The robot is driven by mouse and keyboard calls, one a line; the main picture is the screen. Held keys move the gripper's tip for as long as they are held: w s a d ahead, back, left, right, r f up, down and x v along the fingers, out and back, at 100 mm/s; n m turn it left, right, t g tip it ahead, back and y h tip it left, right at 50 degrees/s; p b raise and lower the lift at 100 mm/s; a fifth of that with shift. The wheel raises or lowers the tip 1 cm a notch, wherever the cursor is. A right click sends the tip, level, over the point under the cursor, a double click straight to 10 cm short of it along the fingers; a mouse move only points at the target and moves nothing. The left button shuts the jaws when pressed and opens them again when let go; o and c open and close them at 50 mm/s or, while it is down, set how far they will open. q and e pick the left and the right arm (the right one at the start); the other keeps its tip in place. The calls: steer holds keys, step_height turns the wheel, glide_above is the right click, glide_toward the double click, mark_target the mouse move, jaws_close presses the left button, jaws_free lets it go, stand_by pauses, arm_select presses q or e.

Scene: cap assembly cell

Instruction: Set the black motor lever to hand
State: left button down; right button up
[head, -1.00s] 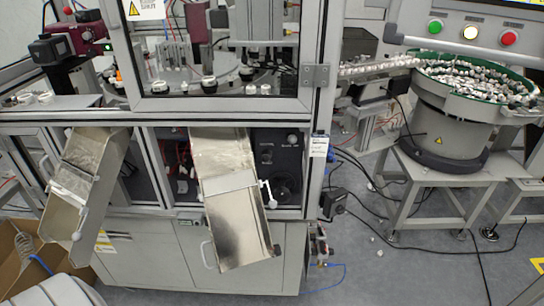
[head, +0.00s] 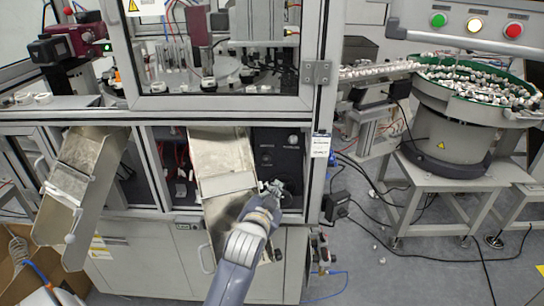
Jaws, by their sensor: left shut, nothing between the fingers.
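The black motor panel (head: 278,150) is in the lower bay of the machine, right of the middle metal chute. A small light round knob (head: 293,139) shows near its top right. My left gripper (head: 274,186) is shut and empty, in front of the panel's lower part. It covers the round black dial area there, so I cannot make out the lever or its setting. Whether the fingers touch anything is unclear. My right gripper is not in view.
The middle chute (head: 222,170) slopes down close to the left of my gripper. A second chute (head: 85,185) hangs further left. The frame post with a white label (head: 320,145) stands to the right. A feeder bowl (head: 460,115) is at the far right.

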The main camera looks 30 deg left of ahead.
arm_select(q)
steer(key=w+a+r+t+y, duration=0.1)
steer(key=w+a+r+t, duration=0.1)
steer(key=r, duration=0.4)
steer(key=shift+w+a+r+y, duration=0.15)
steer(key=shift+w+a+y, duration=0.25)
steer(key=shift+w, duration=0.5)
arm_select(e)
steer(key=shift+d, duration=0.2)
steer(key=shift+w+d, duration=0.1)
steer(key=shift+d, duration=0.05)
arm_select(q)
steer(key=p, duration=0.2)
glide_above(267, 159)
steer(key=w+d, duration=0.2)
steer(key=d, duration=0.1)
steer(key=s+f, duration=0.1)
steer(key=s+a+f+p, duration=0.1)
steer(key=f, duration=0.1)
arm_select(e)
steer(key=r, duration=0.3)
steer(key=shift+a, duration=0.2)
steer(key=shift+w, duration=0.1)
